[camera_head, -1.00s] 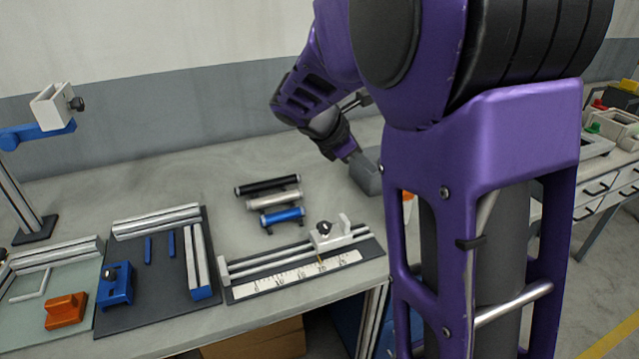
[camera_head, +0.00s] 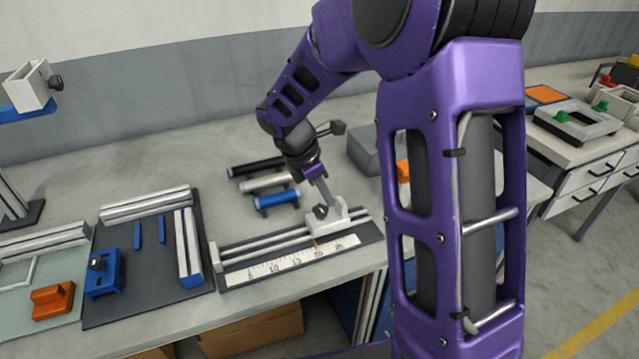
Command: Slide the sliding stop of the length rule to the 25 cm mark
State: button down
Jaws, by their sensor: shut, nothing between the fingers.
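The length rule (camera_head: 234,278) lies near the table's front edge, with two rails behind a white scale strip marked 5 to 25. Its pale grey sliding stop (camera_head: 338,222) sits on the rails toward the right end, with a dark knob (camera_head: 320,211) on its left part. The stop's small yellowish pointer (camera_head: 315,243) is close to the 20 mark, left of 25. My gripper (camera_head: 328,199) is shut and empty, pointing down with its tips just above or behind the stop. I cannot tell whether they touch it.
A blue cylinder (camera_head: 277,202), with a silver and a black one behind it, lies left of my gripper. A grey block (camera_head: 364,150) stands behind right. A dark board (camera_head: 150,290) with rails and a blue block (camera_head: 104,275) lies left of the rule.

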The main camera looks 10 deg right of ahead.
jog(key=shift+x, duration=0.8)
jog(key=shift+d, duration=0.15)
jog(key=shift+w+d+r, duration=0.1)
jog(key=shift+d, duration=0.25)
jog(key=d, duration=0.1)
jog(key=d+p, duration=0.1)
jog(key=d, duration=0.1)
jog(key=shift+w+d, duration=0.35)
jog(key=shift+d, duration=0.05)
